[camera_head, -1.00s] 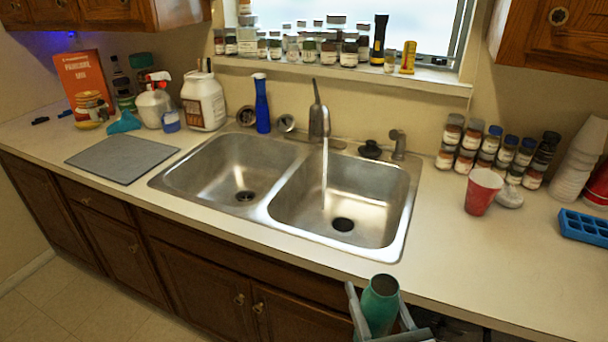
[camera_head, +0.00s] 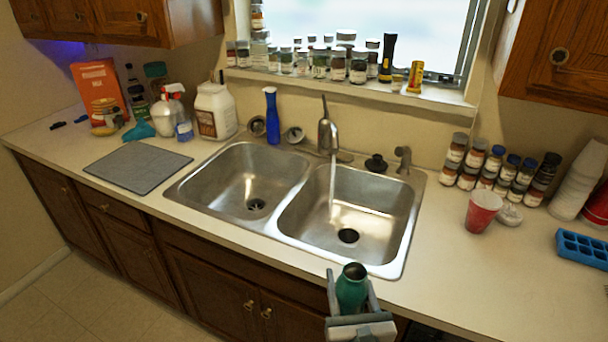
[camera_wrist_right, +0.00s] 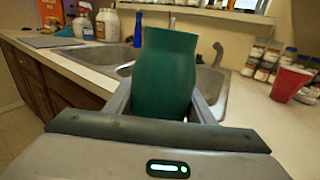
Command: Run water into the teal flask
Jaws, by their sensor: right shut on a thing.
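The teal flask (camera_head: 352,290) is upright with its open mouth up, in front of the counter's edge below the right basin. My right gripper (camera_head: 350,296) is shut on the flask, one finger on each side. The flask also fills the middle of the right wrist view (camera_wrist_right: 166,72), between the fingers. The faucet (camera_head: 326,130) stands behind the double sink, and a stream of water (camera_head: 332,185) falls from it into the right basin (camera_head: 378,215). The flask is apart from the stream, nearer to me. My left gripper is not in view.
The left basin (camera_head: 225,185) is empty. A red cup (camera_head: 482,212), several spice jars (camera_head: 487,165) and a blue ice tray (camera_head: 582,248) stand on the right counter. A blue bottle (camera_head: 271,115) stands behind the sink. The counter front right of the sink is clear.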

